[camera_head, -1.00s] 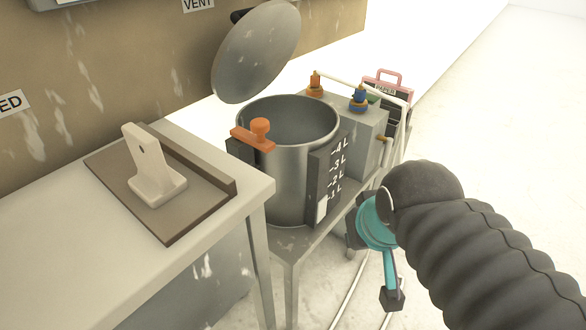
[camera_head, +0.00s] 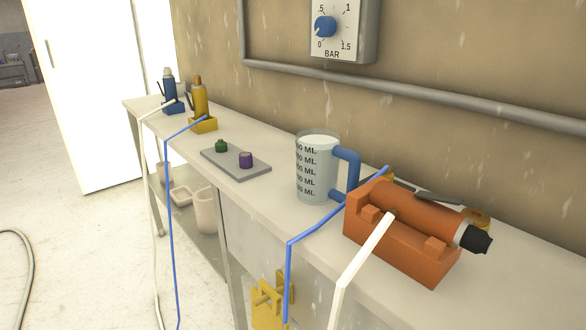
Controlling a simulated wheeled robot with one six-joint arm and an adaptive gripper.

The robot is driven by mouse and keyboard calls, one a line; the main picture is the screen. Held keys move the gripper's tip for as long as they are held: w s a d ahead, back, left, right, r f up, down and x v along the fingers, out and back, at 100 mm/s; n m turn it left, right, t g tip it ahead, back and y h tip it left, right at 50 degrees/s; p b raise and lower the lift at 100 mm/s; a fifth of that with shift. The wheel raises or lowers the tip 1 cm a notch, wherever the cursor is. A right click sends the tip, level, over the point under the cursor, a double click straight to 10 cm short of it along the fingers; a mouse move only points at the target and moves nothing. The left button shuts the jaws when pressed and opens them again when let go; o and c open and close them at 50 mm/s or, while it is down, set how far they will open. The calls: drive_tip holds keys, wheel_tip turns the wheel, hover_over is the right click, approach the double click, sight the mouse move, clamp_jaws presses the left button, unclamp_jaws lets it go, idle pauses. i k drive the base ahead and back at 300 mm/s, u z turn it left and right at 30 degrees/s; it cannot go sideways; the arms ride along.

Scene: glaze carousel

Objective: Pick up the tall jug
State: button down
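A clear measuring jug (camera_head: 318,170) stands upright on the bench top, right of the middle of the view. It has dark ML markings, a pale filling and a blue handle on its right side. It is the only jug I can make out clearly. A tall beige vessel (camera_head: 204,211) stands on the shelf under the bench, partly behind the hoses; I cannot tell whether it is a jug. My gripper is not in this view.
An orange cradle with an orange cylinder (camera_head: 415,215) stands right of the jug. A blue hose (camera_head: 289,270) and a white hose hang over the bench's front. A grey plate (camera_head: 252,173) with green and purple caps lies left. Open floor (camera_head: 95,240) is at the left.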

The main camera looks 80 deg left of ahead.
sight(319, 151)
drive_tip(key=u, duration=2.9)
drive_tip(key=k, duration=0.35)
drive_tip(key=u, duration=0.8)
drive_tip(key=i, duration=0.7)
drive_tip(key=z, duration=0.3)
